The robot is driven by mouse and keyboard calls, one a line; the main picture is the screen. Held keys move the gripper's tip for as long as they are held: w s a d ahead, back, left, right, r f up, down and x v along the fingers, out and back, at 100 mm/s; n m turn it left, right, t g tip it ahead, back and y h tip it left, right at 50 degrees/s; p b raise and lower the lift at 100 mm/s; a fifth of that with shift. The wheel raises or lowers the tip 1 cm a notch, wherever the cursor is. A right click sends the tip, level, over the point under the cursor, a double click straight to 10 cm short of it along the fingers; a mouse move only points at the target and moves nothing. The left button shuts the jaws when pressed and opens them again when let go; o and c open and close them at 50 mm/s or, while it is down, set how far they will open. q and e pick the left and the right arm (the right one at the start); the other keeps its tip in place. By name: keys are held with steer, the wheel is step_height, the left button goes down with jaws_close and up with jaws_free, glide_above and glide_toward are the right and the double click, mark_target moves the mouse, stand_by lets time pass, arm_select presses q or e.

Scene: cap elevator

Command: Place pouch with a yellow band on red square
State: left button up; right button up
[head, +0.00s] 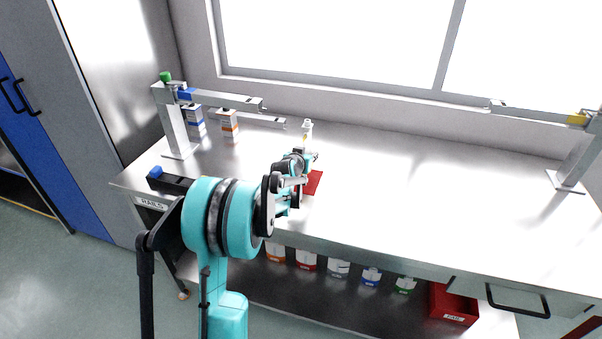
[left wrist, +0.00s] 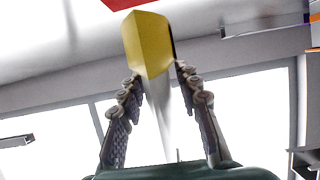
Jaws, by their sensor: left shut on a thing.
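The pouch (head: 307,127) shows in the head view as a small white shape just beyond my left gripper (head: 303,160). In the left wrist view, its yellow band (left wrist: 147,45) faces the camera, and its pale body narrows down between the two fingers. My left gripper (left wrist: 157,82) is shut on the pouch there. The red square (head: 315,183) lies on the bench top, partly hidden by my gripper and wrist. A corner of the red square (left wrist: 125,3) also shows at the top edge of the left wrist view. My right gripper is not in view.
A metal stand with a green cap (head: 174,130) and arms rises at left, near blue and orange-labelled pouches (head: 228,124). Another stand (head: 578,155) is at far right. The bench top (head: 430,190) between is clear. Several containers and a red bin (head: 452,304) are below.

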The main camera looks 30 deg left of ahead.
arm_select(q)
steer(key=shift+s+a+f+b, duration=0.3)
steer(key=shift+s+a+f, duration=0.4)
steer(key=shift+a+f, duration=0.15)
steer(key=shift+f+b, duration=0.85)
steer(key=shift+f, duration=0.95)
steer(key=shift+f, duration=0.2)
steer(key=o, duration=1.1)
steer(key=shift+r, duration=0.15)
